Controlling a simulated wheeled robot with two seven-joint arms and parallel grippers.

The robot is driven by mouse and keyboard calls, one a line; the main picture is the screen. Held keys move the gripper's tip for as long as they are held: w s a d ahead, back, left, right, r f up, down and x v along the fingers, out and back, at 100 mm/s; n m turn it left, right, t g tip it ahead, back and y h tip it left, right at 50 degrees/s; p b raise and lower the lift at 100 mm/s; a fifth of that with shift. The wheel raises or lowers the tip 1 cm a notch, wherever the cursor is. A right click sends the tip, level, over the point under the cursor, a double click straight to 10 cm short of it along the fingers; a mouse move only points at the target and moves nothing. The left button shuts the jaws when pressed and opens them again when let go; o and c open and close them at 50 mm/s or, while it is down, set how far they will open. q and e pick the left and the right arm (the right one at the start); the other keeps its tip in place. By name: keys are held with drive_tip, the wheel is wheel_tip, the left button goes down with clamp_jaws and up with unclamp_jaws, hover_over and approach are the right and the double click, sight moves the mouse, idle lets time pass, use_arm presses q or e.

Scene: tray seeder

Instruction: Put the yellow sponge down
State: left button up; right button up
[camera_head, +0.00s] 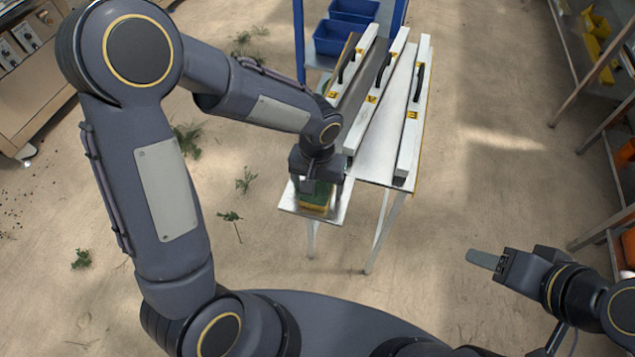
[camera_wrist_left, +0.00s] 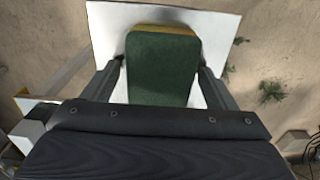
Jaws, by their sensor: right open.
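The yellow sponge (camera_head: 316,208) has a green scouring top and a yellow body. It is at the small pale side plate (camera_head: 337,214) at the near end of the table. My left gripper (camera_head: 316,190) points down over it. In the left wrist view the sponge's green face (camera_wrist_left: 163,68) lies between the two fingers, whose tips are at its sides, and the plate (camera_wrist_left: 222,28) is behind it. Whether the sponge's underside touches the plate is hidden. My right gripper (camera_head: 487,260) is open and empty at the lower right, away from the table.
The table (camera_head: 375,150) holds several long white bars with black handles and yellow labels. Blue bins (camera_head: 333,38) stand on a blue rack behind it. Shelves (camera_head: 610,190) line the right side, a cabinet (camera_head: 35,75) the upper left. Plant scraps lie on the open floor.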

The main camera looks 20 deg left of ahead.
sight(318, 185)
use_arm(q)
drive_tip(key=shift+r+p, duration=0.35)
wheel_tip(318, 185, up, 12)
drive_tip(key=p, duration=0.2)
drive_tip(key=s+a+r+n+t+h, duration=0.1)
drive_tip(key=s+a, duration=0.3)
drive_tip(key=s, duration=0.4)
drive_tip(key=s+a+r+n+t+h, duration=0.1)
drive_tip(key=s+a+r+t+h, duration=0.1)
drive_tip(key=s, duration=0.6)
drive_tip(key=a+r+t, duration=0.1)
drive_tip(key=a+t, duration=0.1)
drive_tip(key=a, duration=0.1)
drive_tip(key=shift+t+h, duration=0.3)
drive_tip(key=shift+h, duration=0.1)
drive_tip(key=shift+s+a+r, duration=0.1)
drive_tip(key=shift+r, duration=0.05)
wheel_tip(318, 185, up, 7)
drive_tip(key=p, duration=0.6)
